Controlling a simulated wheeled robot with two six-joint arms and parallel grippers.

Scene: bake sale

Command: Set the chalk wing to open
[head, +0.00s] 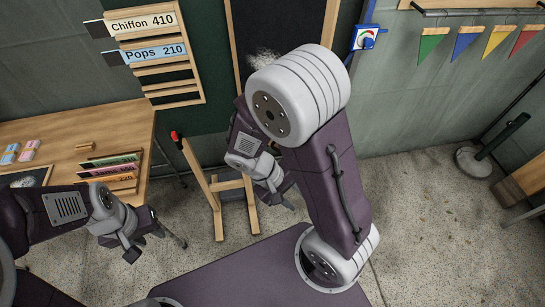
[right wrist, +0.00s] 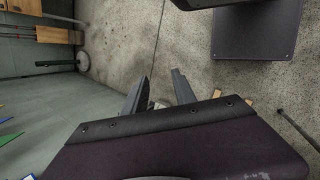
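A black chalk panel (head: 285,22) in a wooden frame stands in front of the dark green wall board at the top middle of the head view. A white chalk smudge shows low on it; my right arm hides part of it, and its upper part is out of frame. I cannot tell how far the wing is swung. My right gripper (head: 283,198) is below the panel, apart from it, over the floor. Its two fingers show spread and empty in the right wrist view (right wrist: 159,92). My left gripper (head: 132,251) hangs at the lower left, away from the panel.
A wooden easel stand (head: 215,205) is below the panel. A price rack (head: 155,50) hangs to the left, over a wooden table (head: 60,135) with small goods. A blue-and-white box (head: 365,38) with a red part is on the wall at right.

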